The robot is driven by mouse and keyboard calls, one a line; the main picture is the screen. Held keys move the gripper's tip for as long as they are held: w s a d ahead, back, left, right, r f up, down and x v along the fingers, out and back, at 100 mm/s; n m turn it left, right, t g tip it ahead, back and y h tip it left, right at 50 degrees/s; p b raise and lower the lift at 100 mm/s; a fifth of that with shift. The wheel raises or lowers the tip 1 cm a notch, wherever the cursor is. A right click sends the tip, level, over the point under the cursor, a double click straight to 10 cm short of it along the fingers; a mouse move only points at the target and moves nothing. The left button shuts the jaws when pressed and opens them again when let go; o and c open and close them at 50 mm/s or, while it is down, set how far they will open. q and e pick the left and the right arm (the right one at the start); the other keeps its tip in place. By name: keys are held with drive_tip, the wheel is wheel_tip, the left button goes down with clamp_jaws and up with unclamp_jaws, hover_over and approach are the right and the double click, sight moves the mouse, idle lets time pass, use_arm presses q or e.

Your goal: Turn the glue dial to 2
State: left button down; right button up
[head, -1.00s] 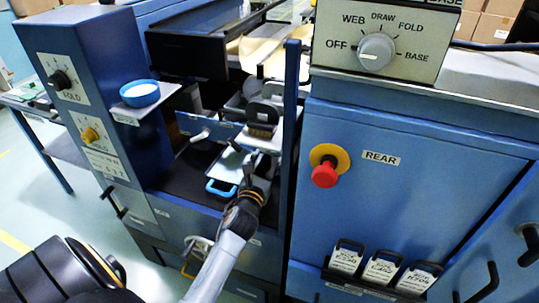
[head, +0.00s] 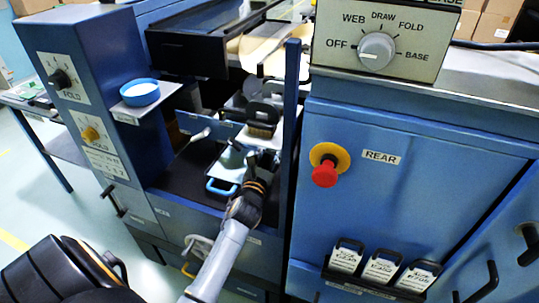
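Two dials sit on the blue column at the left: a black knob (head: 60,79) on the upper plate and a yellow knob (head: 91,134) on the lower plate. My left gripper (head: 251,164) is in the machine's open bay, right of and well apart from both knobs. Its fingers are small and partly hidden among metal parts, so I cannot tell whether it is open or holding something. My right gripper is not in view.
A blue bowl (head: 140,93) with white contents stands on a shelf beside the column. A blue-handled tray (head: 221,187) lies in the bay. A blue post (head: 290,110) rises right of my arm. A grey selector (head: 376,50) and red button (head: 324,174) are at the right.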

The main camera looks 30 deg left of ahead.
use_arm(q)
drive_tip(key=shift+s+a+n+h+p, duration=0.1)
drive_tip(key=shift+n+h+p, duration=0.35)
drive_tip(key=shift+n+p, duration=2.65)
drive_tip(key=shift+w+a+n+h+b, duration=0.1)
drive_tip(key=shift+n+h, duration=0.3)
drive_tip(key=shift+n, duration=5.85)
drive_tip(key=shift+s+a+n+h+p, duration=0.1)
drive_tip(key=shift+n+h+p, duration=0.35)
drive_tip(key=shift+n+p, duration=2.65)
drive_tip(key=n+b, duration=0.3)
drive_tip(key=shift+n, duration=0.35)
